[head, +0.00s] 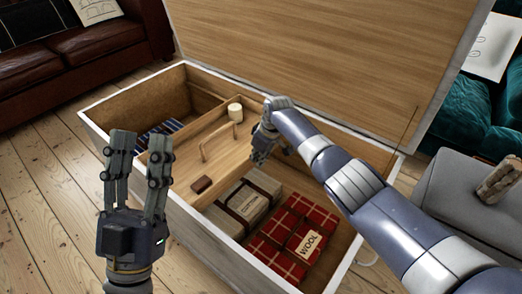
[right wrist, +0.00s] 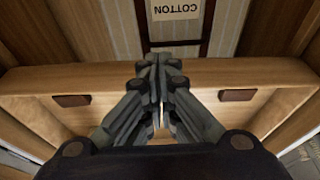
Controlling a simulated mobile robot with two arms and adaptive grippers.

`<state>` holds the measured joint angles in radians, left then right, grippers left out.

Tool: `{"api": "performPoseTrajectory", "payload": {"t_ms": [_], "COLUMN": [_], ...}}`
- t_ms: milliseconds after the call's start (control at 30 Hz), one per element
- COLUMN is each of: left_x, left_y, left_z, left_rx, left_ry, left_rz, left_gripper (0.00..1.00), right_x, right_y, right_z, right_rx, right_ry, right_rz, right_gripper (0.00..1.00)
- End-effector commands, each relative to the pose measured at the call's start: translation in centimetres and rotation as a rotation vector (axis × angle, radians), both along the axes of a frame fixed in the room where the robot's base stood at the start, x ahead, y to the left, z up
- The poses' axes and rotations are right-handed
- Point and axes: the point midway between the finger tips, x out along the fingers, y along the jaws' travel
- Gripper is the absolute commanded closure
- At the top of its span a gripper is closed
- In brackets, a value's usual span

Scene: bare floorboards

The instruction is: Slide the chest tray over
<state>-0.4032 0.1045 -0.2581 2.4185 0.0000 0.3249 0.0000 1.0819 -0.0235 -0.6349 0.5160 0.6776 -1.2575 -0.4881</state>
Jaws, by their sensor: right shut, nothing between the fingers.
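The chest (head: 98,125) stands open with its lid raised. A wooden tray (head: 185,160) with an arched handle (head: 222,137) sits inside, across the chest's middle. My right gripper (head: 257,157) is shut and empty at the tray's right-hand side. In the right wrist view the closed fingertips (right wrist: 160,62) overlap the tray's wooden wall (right wrist: 245,73); I cannot tell whether they touch it. My left gripper (head: 137,137) is open and empty, fingers up, in front of the chest's left part.
A beige bundle (head: 238,205) and a red plaid wool bundle (head: 283,262) lie in the chest's right part. Dark striped cloth (head: 160,133) lies at the left. Sofas (head: 85,45) flank the chest; floorboards (head: 40,200) are clear at front left.

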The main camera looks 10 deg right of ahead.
Motion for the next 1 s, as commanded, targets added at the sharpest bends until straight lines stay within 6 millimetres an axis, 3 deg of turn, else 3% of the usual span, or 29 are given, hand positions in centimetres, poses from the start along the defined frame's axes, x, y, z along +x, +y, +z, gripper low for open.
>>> {"api": "performPoseTrajectory", "payload": {"t_ms": [400, 733, 1000], "left_x": [4.3, 5.1, 4.9], "left_y": [-0.2, 0.4, 0.7], "left_z": [-6.7, -12.4, -14.4], "left_rx": [0.118, 0.194, 0.216], "left_ry": [0.415, 0.7, 0.789], "left_rz": [0.023, 0.039, 0.044], "left_gripper": [0.6, 0.6, 0.6], "right_x": [-0.2, -0.3, -0.4], "right_y": [-0.1, -0.1, -0.1], "right_z": [1.6, 2.4, 2.6], "right_rx": [0.0, -0.001, -0.001], "right_ry": [0.0, 0.0, 0.0], "right_rz": [-0.001, -0.001, -0.002], "right_gripper": [1.0, 1.0, 1.0]}}
